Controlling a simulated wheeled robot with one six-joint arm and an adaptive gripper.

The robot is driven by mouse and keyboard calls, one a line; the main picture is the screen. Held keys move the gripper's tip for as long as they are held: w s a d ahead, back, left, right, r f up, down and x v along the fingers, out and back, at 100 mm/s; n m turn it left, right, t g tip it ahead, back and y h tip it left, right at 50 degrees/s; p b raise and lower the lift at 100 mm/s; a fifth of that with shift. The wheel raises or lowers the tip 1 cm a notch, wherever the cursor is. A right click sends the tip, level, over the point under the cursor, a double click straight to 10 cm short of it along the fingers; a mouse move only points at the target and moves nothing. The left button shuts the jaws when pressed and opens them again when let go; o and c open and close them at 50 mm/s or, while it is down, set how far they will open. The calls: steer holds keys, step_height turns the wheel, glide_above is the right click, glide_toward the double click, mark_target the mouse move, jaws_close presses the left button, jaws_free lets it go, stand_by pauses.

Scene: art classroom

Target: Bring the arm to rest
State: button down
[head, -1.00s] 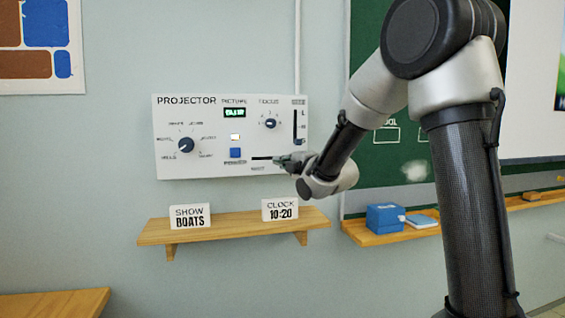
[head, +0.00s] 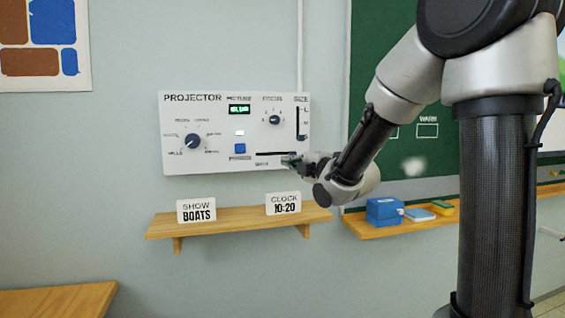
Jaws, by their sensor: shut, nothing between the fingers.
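My gripper (head: 291,160) is at the lower right of the white projector panel (head: 215,163), near the right end of its horizontal slot (head: 272,154). It is small in the head view and its fingers look closed and empty. I cannot tell whether it touches the panel. My arm reaches in from the right and is bent. The panel carries a dark round dial (head: 193,141), a focus knob (head: 274,119), a blue button (head: 239,148), a small green-lit display (head: 239,109) and a vertical slider slot (head: 298,122).
Below the panel, a wooden shelf (head: 235,222) holds a "SHOW BOATS" card (head: 196,211) and a "CLOCK 10:20" card (head: 284,203). On the right, a ledge (head: 375,228) under the green chalkboard (head: 400,160) holds a blue box (head: 384,211). A wooden table top (head: 60,300) is at lower left.

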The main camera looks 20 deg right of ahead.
steer(key=s+d+f+m+g+h, duration=0.25)
steer(key=s+f+m+g, duration=0.2)
steer(key=f, duration=0.25)
steer(key=s+d+f+m+g+h, duration=0.2)
steer(key=s+d+f+m+g, duration=0.15)
steer(key=f+m, duration=0.35)
steer(key=s+d+r+m+g, duration=0.1)
steer(key=s+m, duration=0.2)
steer(key=s, duration=0.6)
steer(key=s+d+r+m+g+h, duration=0.1)
steer(key=s+m, duration=0.3)
steer(key=s, duration=0.5)
steer(key=s+d+r+m+g, duration=0.1)
steer(key=s+d+m+g, duration=0.1)
steer(key=s, duration=0.8)
steer(key=shift+d+r+m+g, duration=0.3)
steer(key=shift+d+m, duration=0.35)
steer(key=shift+d, duration=0.1)
